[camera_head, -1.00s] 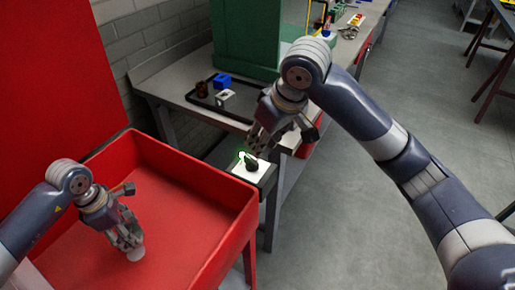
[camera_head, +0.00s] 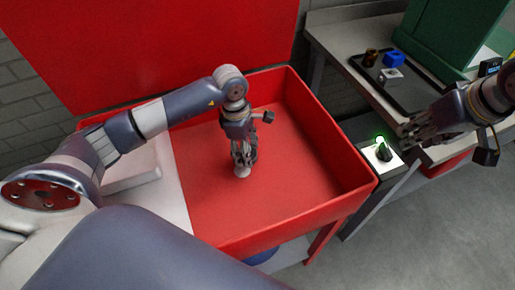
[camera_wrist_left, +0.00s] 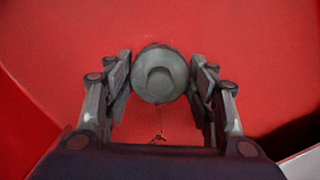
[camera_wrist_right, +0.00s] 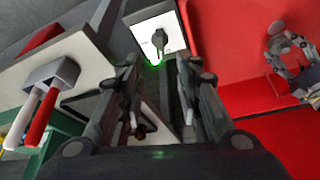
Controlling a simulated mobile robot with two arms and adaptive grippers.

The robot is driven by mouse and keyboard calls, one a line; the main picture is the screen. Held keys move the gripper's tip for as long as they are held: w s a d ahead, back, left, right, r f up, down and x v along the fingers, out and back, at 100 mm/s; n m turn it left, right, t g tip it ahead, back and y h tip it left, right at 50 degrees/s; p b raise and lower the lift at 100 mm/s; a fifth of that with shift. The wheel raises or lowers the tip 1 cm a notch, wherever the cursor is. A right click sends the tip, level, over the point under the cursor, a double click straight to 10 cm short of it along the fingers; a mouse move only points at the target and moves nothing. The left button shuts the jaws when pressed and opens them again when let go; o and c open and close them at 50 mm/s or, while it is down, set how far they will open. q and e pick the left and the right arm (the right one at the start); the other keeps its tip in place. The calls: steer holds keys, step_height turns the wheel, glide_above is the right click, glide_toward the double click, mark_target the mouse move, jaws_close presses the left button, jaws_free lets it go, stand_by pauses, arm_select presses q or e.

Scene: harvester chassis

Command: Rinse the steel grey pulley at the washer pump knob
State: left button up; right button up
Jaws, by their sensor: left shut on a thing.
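The steel grey pulley (camera_head: 242,172) is a small grey round part, held low inside the red basin. My left gripper (camera_head: 243,160) is shut on it, and the left wrist view shows the pulley's round face (camera_wrist_left: 160,74) between both fingers. The washer pump knob (camera_head: 384,153) is black, on a white plate beside the basin's right wall, with a lit green light next to it. My right gripper (camera_head: 408,132) is above and right of the knob, apart from it. In the right wrist view its fingers are apart and empty, with the knob (camera_wrist_right: 160,38) beyond them.
The red basin's right rim (camera_head: 345,205) lies between the pulley and the knob. A bench behind carries a dark tray (camera_head: 385,88) with a blue part (camera_head: 393,59), a brown part and a light grey block. A green cabinet (camera_head: 455,30) stands on the bench.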

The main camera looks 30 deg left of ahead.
mark_target(388, 150)
steer(key=shift+r, duration=0.15)
stand_by(0.3)
steer(key=x, duration=1.2)
steer(key=shift+a, duration=0.1)
steer(key=shift+c, duration=0.6)
steer(key=shift+s, duration=0.1)
jaws_close()
